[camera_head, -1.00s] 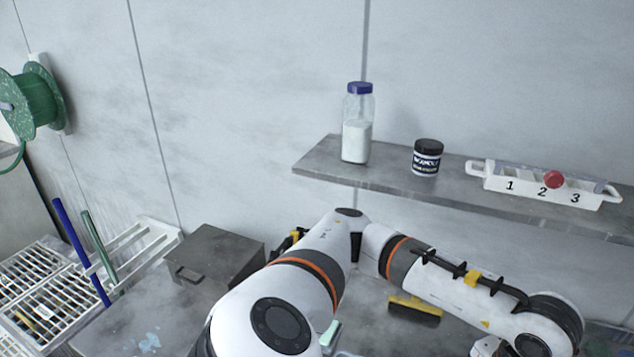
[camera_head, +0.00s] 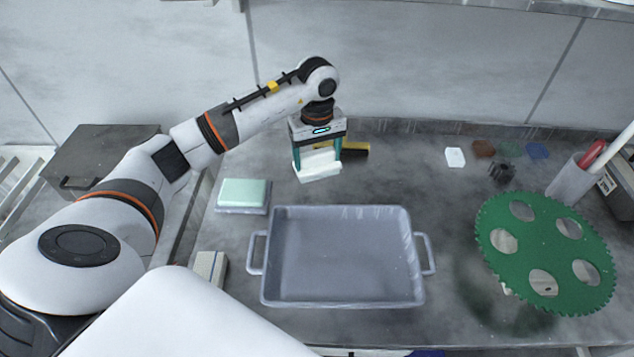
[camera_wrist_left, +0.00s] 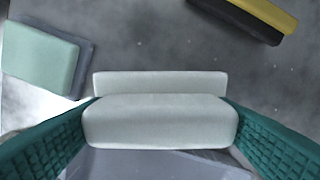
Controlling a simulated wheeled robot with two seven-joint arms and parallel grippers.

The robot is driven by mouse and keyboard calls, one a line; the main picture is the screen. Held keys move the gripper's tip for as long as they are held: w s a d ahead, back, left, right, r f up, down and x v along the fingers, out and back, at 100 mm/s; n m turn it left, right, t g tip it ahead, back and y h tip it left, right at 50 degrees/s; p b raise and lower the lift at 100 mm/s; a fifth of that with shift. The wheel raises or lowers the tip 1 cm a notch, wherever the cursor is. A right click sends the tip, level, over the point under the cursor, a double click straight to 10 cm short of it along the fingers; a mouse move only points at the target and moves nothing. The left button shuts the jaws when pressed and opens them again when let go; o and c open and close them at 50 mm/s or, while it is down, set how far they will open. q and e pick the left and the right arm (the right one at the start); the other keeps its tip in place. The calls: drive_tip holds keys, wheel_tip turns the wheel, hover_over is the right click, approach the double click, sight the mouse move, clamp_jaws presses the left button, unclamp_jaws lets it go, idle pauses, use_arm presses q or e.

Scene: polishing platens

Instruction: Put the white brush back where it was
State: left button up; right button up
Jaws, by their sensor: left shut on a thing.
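My left gripper (camera_head: 317,158) is shut on the white brush (camera_head: 318,172), behind the grey tray near the back of the table. The brush also shows in the left wrist view (camera_wrist_left: 160,122), held between the two green fingers. In the head view it is upright over the table; whether it touches the tabletop I cannot tell. A yellow and black brush (camera_head: 354,150) lies just behind and to the right of it. My right gripper is not in view.
A grey tray (camera_head: 262,290) with two handles stands in front. A pale green block (camera_head: 243,192) lies to the left on a grey base. A green notched disc (camera_head: 545,250) and a cup (camera_head: 572,180) stand at right. The table between tray and disc is clear.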

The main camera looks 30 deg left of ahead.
use_arm(q)
wheel_tip(320, 180, down, 7)
drive_tip(key=shift+r+p, duration=0.1)
drive_tip(key=shift+p, duration=0.2)
drive_tip(key=shift+f, duration=0.2)
drive_tip(key=o, duration=1)
drive_tip(key=shift+o, duration=0.2)
drive_tip(key=shift+r, duration=0.1)
